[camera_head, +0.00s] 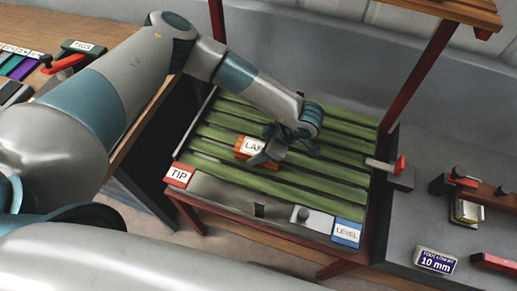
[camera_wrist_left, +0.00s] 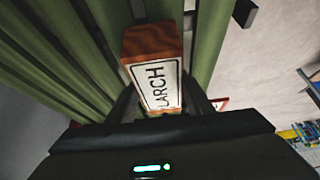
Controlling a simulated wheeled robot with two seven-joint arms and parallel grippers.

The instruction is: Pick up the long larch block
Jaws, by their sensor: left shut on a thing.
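The larch block (camera_head: 241,153) is orange-brown with a white label, and it is at the green slatted rack (camera_head: 215,135) in the head view. In the left wrist view the block (camera_wrist_left: 154,42) shows its "LARCH" label and wood grain, with its lower end between my fingers. My left gripper (camera_head: 272,152) is shut on the block, and its fingers cover the block's right part in the head view. I cannot tell whether the block touches the slats. My right gripper is not in view.
The rack has a red "TIP" label (camera_head: 179,176) and a blue "LEVEL" label (camera_head: 346,232) at its front edge. Red posts (camera_head: 418,75) rise beside it. A wooden table (camera_head: 40,75) is left.

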